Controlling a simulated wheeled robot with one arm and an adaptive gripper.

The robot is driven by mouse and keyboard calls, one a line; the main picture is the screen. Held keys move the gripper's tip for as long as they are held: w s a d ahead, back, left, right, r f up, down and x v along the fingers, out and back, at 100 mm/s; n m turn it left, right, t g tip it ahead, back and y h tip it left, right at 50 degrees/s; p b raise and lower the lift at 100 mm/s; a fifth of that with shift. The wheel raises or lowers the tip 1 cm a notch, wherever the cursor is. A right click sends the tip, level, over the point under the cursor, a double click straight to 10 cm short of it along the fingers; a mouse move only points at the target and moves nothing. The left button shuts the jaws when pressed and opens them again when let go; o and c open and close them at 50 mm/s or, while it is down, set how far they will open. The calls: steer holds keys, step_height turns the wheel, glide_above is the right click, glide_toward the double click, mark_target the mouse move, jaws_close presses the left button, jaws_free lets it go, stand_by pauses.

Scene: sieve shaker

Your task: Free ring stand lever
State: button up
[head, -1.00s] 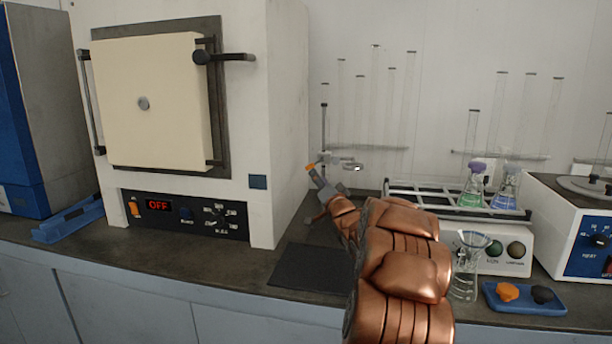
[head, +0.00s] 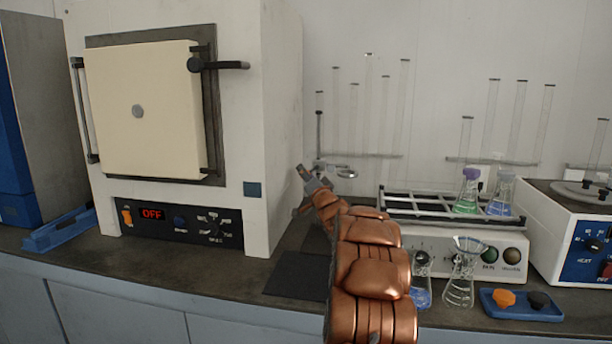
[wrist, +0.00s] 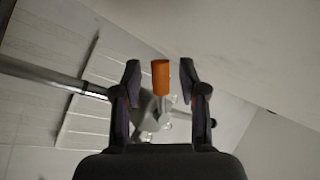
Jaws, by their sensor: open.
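The ring stand is at the back of the bench, right of the furnace; its rod (head: 319,135) and ring (head: 346,172) show in the head view. In the wrist view, the orange lever (wrist: 160,76) sits between the open fingers of my gripper (wrist: 160,85), with a gap visible on each side. The stand's clamp (wrist: 150,112) and metal rod (wrist: 45,75) show behind it. In the head view my gripper (head: 304,172) is beside the stand's clamp, near the furnace's side wall, and hides the lever.
The furnace (head: 283,130) stands close at left. A shaker (head: 450,245) with a rack and flasks is at right. A glass flask (head: 460,285) and a blue tray (head: 522,312) stand near the front edge. A dark mat (head: 297,276) lies bare on the bench.

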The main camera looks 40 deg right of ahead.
steer(key=shift+w, duration=0.2)
steer(key=shift+c, duration=0.3)
jaws_close()
stand_by(0.3)
